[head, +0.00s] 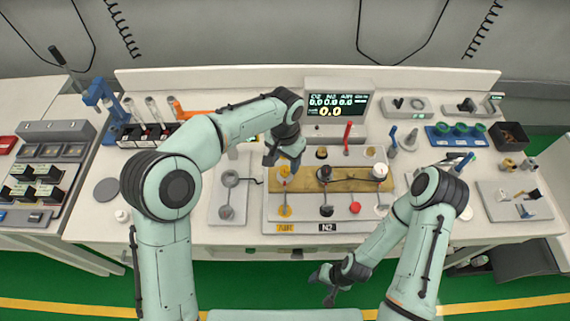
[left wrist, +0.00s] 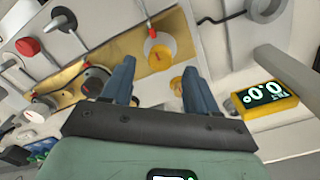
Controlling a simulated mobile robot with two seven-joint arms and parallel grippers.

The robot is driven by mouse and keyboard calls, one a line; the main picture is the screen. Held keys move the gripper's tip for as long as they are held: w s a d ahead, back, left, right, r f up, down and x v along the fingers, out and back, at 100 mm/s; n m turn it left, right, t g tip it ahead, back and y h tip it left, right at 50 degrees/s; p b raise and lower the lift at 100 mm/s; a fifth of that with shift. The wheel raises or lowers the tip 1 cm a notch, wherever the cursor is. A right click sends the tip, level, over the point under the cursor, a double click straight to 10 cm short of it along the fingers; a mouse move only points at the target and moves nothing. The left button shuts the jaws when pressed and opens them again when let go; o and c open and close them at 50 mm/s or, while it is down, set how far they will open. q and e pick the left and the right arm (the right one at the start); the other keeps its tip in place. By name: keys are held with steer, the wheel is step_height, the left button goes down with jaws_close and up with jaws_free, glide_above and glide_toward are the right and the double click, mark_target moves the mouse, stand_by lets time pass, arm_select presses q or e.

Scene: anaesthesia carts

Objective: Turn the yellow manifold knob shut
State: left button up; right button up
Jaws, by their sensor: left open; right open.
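The yellow manifold knob (head: 284,171) is on the tan-gold strip of the manifold panel (head: 262,218), at its left end. In the left wrist view the knob (left wrist: 160,48) shows a round yellow body with a pale bar and a red mark. My left gripper (head: 283,160) is over the knob and partly hides it in the head view. In the wrist view its two blue fingers (left wrist: 157,78) are spread, with the knob just beyond and between their tips; contact cannot be told. My right gripper (head: 331,286) is open and empty in front of the table.
A dark knob (head: 324,173) and a white knob (head: 379,171) share the strip. A red lever (head: 347,136) stands behind. A display (head: 338,104) is at the back, and a yellow readout (left wrist: 268,94) shows in the wrist view. A gauge plate (head: 229,210) lies left.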

mark_target(285, 168)
arm_select(q)
step_height(285, 168, up, 10)
steer(key=shift+p, duration=0.35)
arm_select(e)
steer(key=shift+w+r, duration=0.6)
steer(key=shift+w, duration=0.2)
